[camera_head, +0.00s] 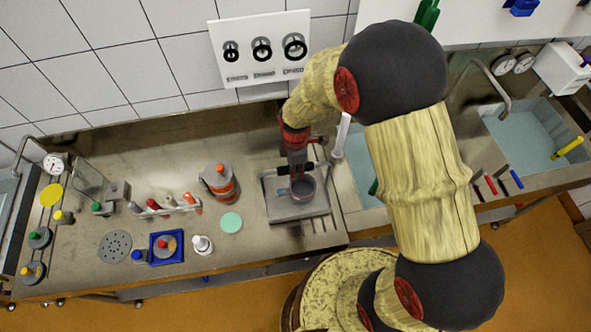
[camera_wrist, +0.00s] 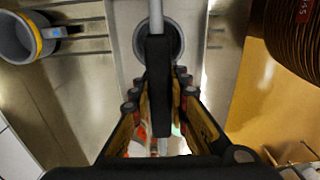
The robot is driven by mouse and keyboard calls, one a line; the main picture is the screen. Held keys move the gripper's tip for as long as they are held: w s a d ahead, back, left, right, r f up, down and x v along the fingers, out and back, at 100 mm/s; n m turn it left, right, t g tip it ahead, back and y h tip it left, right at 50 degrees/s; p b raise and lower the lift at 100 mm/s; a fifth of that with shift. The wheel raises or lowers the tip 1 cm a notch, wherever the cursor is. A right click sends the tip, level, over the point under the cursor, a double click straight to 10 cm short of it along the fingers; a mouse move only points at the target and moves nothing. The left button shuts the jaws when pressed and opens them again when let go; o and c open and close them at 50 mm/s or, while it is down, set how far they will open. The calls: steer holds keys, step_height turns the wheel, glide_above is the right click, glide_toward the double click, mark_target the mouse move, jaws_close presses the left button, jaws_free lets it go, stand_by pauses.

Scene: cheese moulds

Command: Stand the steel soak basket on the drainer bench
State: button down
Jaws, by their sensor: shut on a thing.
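My gripper (camera_head: 297,160) is shut on a black grip bar (camera_wrist: 158,85), which runs between its fingers in the wrist view (camera_wrist: 160,105). A grey rod extends from the bar. Grooves in the bench, seemingly the drainer part (camera_head: 320,224), lie beside the plate.
An orange-banded grey container (camera_head: 219,182), a teal disc (camera_head: 231,222), a white bottle (camera_head: 202,245) and a tube rack stand left. A yellow-banded grey cup (camera_wrist: 22,38) is near the grooves. Water-filled sinks (camera_head: 522,135) lie right. My arm hides part of the bench.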

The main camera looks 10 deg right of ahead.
steer(key=shift+w+f, duration=0.1)
steer(key=shift+f, duration=0.2)
steer(key=shift+f, duration=0.2)
steer(key=c, duration=1.7)
jaws_free()
steer(key=shift+r, duration=0.15)
